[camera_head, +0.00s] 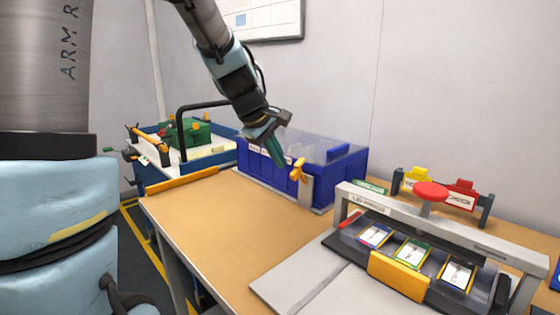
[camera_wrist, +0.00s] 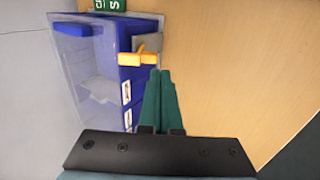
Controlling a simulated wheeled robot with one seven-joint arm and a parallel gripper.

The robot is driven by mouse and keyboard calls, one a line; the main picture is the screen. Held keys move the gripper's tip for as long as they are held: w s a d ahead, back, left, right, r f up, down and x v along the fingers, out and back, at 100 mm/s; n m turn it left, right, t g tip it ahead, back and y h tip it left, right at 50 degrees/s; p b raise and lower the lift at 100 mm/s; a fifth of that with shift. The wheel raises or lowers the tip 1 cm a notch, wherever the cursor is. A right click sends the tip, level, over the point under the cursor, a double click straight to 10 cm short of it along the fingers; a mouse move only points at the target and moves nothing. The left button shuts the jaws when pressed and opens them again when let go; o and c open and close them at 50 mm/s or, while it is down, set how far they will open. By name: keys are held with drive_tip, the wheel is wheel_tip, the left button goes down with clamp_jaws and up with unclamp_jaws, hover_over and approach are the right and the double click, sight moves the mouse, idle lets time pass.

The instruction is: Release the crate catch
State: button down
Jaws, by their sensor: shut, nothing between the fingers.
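The blue crate (camera_head: 342,174) with a clear lid stands on the wooden table. Its orange-yellow catch (camera_head: 298,170) is on the front side near the corner, beside a grey upright plate (camera_head: 306,191). In the wrist view the catch (camera_wrist: 137,58) sticks out from the crate's blue side (camera_wrist: 127,88). My gripper (camera_head: 277,160) has teal fingers pressed together and empty. It is in front of the crate, just left of the catch. In the wrist view the fingertips (camera_wrist: 160,76) lie close to the catch; I cannot tell whether they touch it.
A grey press-like fixture (camera_head: 500,245) with a red knob (camera_head: 430,191) and several cells stands at right. Red and yellow tags hang on a rack (camera_head: 484,210) behind it. A blue cart (camera_head: 165,175) with a green box (camera_head: 188,132) stands at left. The table's (camera_head: 215,225) middle is clear.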

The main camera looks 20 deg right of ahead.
drive_tip(key=v, duration=0.9)
drive_tip(key=shift+s+a, duration=0.15)
drive_tip(key=shift+a, duration=0.3)
